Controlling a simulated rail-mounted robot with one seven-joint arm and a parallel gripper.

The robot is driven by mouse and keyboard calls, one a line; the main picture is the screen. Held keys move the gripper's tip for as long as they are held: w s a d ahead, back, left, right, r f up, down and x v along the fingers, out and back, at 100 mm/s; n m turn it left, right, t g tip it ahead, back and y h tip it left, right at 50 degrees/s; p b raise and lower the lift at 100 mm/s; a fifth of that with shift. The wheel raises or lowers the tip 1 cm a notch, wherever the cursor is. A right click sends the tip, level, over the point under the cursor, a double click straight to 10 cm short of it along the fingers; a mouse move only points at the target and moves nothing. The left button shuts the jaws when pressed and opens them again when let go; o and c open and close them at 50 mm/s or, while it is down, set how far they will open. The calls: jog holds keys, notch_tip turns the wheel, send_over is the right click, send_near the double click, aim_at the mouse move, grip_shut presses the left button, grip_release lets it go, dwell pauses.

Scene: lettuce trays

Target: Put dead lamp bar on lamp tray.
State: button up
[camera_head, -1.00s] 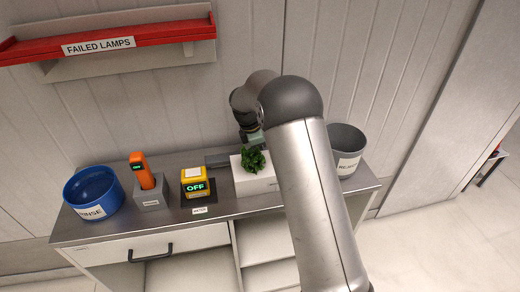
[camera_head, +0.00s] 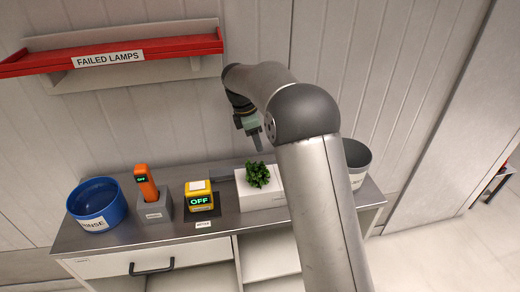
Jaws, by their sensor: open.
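The lamp tray (camera_head: 180,46) is a long red tray labelled "FAILED LAMPS", on a pale wall shelf at the upper left. I cannot pick out a lamp bar for certain in it or elsewhere. My gripper (camera_head: 257,142) points down in front of the wall, above and behind the white box with a green lettuce plant (camera_head: 258,174). It is open, and I see nothing between its fingers. It is to the right of the tray and lower than it. My arm hides part of the counter and the wall on the right.
On the metal counter (camera_head: 130,240) stand a blue RINSE bowl (camera_head: 97,205), an orange handheld device (camera_head: 146,182) in a grey holder, a yellow device reading OFF (camera_head: 198,195), and a grey bucket (camera_head: 357,160) at the right. The wall between tray and counter is clear.

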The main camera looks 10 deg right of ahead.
jog(key=s+d+r+m+y, duration=0.1)
jog(key=s+m, duration=0.6)
jog(key=s, duration=0.7)
jog(key=s+d+r+m+y, duration=0.1)
jog(key=s+d+m, duration=0.3)
jog(key=s, duration=1)
jog(key=r+m, duration=0.1)
jog(key=m, duration=0.1)
jog(key=shift+s+d+m, duration=0.2)
jog(key=shift+d+m, duration=0.05)
jog(key=shift+m, duration=0.15)
jog(key=shift+o, duration=0.8)
jog(key=s+f+m+y, duration=0.1)
jog(key=s+f+m, duration=0.3)
jog(key=s, duration=0.5)
jog(key=shift+s+d+m, duration=0.15)
jog(key=shift+s+m, duration=0.2)
jog(key=shift+m, duration=0.05)
